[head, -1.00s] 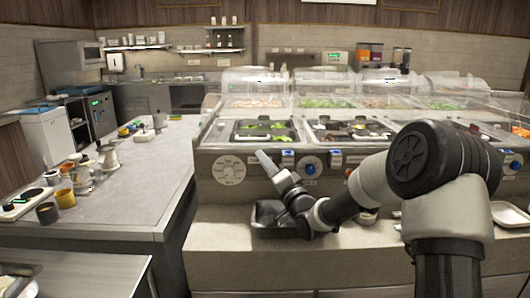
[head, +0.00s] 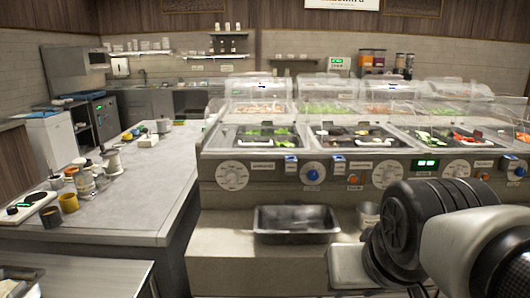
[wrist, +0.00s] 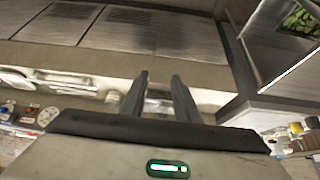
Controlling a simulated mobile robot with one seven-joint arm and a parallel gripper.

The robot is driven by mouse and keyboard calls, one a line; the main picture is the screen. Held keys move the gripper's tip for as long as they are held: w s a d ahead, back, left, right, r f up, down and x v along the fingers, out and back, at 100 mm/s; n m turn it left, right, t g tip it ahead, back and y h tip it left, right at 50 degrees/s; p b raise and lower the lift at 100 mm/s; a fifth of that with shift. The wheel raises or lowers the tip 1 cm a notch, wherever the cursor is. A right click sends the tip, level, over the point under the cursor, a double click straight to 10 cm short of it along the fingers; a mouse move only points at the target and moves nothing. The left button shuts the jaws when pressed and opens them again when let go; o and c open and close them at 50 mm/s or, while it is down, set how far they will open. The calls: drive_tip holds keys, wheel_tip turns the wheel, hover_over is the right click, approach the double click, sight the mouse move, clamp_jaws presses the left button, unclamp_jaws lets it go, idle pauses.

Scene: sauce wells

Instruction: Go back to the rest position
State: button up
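My gripper (wrist: 161,82) shows only in the wrist view. Its two dark fingers stand apart with nothing held between them. In the head view my arm is folded at the lower right, and the gripper itself is out of that picture. A dark metal tray (head: 297,234) sits empty on the front ledge below the sauce wells counter (head: 340,170). The fingers are clear of any object that I can make out.
A small metal cup (head: 368,213) and a pale tray (head: 347,268) stand on the ledge near my arm. A grey side counter (head: 150,190) at left holds several jars and cups. Clear covers (head: 260,88) stand behind the food wells.

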wheel_tip(320, 180, up, 24)
drive_tip(key=s+p, duration=0.2)
drive_tip(key=p, duration=2.2)
drive_tip(key=shift+s+a+f+g, duration=0.15)
drive_tip(key=shift+s+f+g, duration=0.1)
drive_tip(key=shift+g, duration=0.05)
